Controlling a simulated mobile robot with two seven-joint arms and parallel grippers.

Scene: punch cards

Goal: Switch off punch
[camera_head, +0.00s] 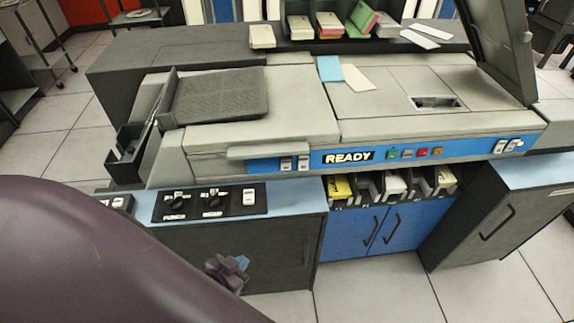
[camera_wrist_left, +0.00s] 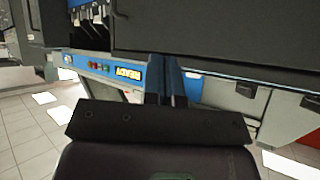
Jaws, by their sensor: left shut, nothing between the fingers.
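The punch (camera_head: 250,135) is a large grey machine with a blue front strip and a lit READY sign (camera_head: 348,157). White rocker switches (camera_head: 294,163) sit left of the sign, and more switches (camera_head: 504,146) are at the strip's right end. A black panel (camera_head: 210,202) below has two knobs and a white rocker (camera_head: 249,196). My left gripper (camera_head: 241,263) is shut and empty, low in front of the dark cabinet, below the black panel and apart from the switches. Its fingers (camera_wrist_left: 166,68) and the upside-down READY sign (camera_wrist_left: 128,75) show in the left wrist view. My right gripper is out of view.
Card stacks (camera_head: 330,24) stand in a rack behind the punch, and loose cards (camera_head: 345,74) lie on top. Blue cabinet doors (camera_head: 370,230) and card bins (camera_head: 395,185) are under the strip. A dark cabinet (camera_head: 500,210) stands at right. Tiled floor is open in front.

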